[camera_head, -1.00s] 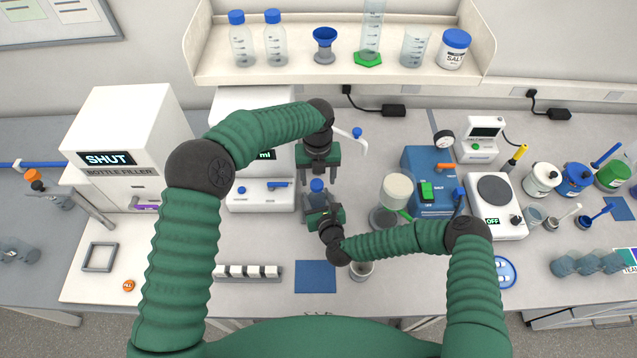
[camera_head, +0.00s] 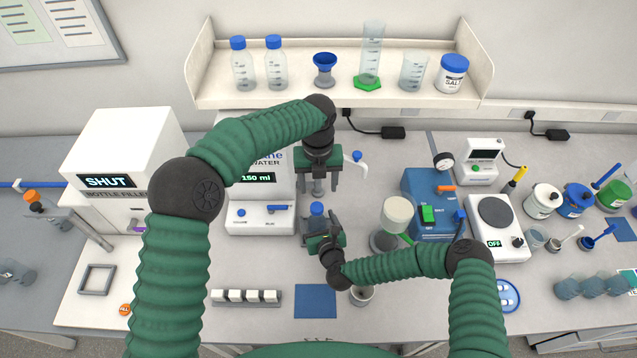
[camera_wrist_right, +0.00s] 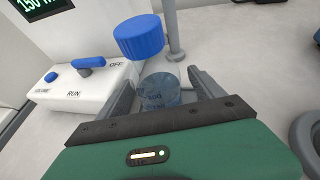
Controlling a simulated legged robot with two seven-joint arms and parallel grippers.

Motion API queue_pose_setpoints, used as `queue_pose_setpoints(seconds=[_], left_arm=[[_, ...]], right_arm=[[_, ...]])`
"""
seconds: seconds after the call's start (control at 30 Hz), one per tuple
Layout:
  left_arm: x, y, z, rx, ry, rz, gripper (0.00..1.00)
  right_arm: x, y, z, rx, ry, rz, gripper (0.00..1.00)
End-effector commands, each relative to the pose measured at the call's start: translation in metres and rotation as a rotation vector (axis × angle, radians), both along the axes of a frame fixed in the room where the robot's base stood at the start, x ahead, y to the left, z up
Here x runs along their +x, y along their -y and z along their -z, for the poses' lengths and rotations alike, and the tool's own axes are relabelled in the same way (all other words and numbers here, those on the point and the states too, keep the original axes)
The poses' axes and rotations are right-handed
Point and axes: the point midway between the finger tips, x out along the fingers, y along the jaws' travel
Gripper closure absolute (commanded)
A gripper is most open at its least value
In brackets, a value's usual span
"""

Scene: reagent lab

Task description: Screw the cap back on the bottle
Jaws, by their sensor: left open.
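The bottle (camera_wrist_right: 160,88), clear with bluish contents or markings, stands near the dispenser in the right wrist view. Its blue cap (camera_wrist_right: 140,38) sits over the mouth; I cannot tell how tightly it is seated. The cap also shows in the head view (camera_head: 317,209). My right gripper (camera_head: 318,232) is low at the bottle, with one finger on each side of its body, and appears closed on it. My left gripper (camera_head: 318,186) is open and points down above the cap, with a gap between them. Nothing shows between its fingers.
The white water dispenser (camera_head: 260,217), reading 150 ml, stands close behind and left of the bottle. A blue mat (camera_head: 315,301) and a block rack (camera_head: 245,297) lie in front.

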Motion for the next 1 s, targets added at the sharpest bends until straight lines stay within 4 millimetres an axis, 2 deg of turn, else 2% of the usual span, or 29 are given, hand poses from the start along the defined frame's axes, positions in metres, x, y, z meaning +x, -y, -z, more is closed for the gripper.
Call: queue_pose_setpoints(seconds=[0.23, 0.37, 0.8, 1.0], left_arm=[[0.0, 0.0, 0.0, 0.0, 0.001, 0.0, 0.4], [0.0, 0.0, 0.005, 0.0, 0.0, 0.0, 0.4], [0.0, 0.0, 0.033, 0.0, 0.0, 0.0, 0.4], [0.0, 0.0, 0.04, 0.0, 0.0, 0.0, 0.4]], right_arm=[[-0.002, 0.0, -0.002, 0.001, 0.002, -0.001, 0.23], [-0.015, 0.004, -0.006, 0.003, 0.001, -0.001, 0.23], [-0.11, 0.03, -0.044, 0.004, -0.002, -0.002, 0.23], [-0.14, 0.038, -0.059, 0.002, -0.002, 0.0, 0.23]])
